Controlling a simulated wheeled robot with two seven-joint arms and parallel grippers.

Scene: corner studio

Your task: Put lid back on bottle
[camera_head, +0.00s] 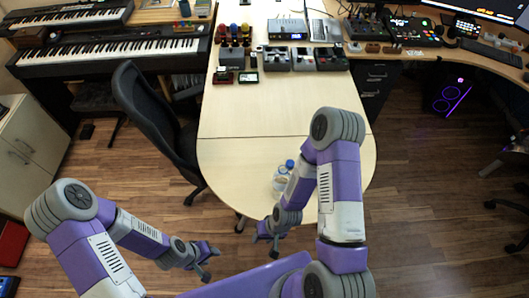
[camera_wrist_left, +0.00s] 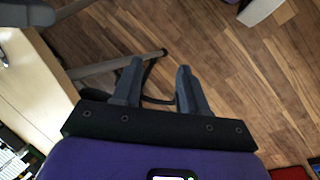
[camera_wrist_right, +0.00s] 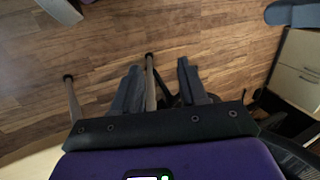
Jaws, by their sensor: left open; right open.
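A clear bottle (camera_head: 280,181) stands on the near end of the pale table, partly hidden by my right arm. A blue lid (camera_head: 290,164) shows at the bottle's top; I cannot tell whether it sits on the bottle or beside it. My right gripper (camera_head: 265,247) is open and empty, near the table's front edge, below and left of the bottle in the head view. Its spread fingers show in the right wrist view (camera_wrist_right: 158,75). My left gripper (camera_head: 210,262) is open and empty over the floor, left of the right one; its fingers show in the left wrist view (camera_wrist_left: 160,75).
The long pale table (camera_head: 262,130) has a clear middle. Small music devices (camera_head: 290,58) and a laptop (camera_head: 322,28) stand at its far end. A black office chair (camera_head: 150,125) stands close to its left side. Wooden floor lies open on the right.

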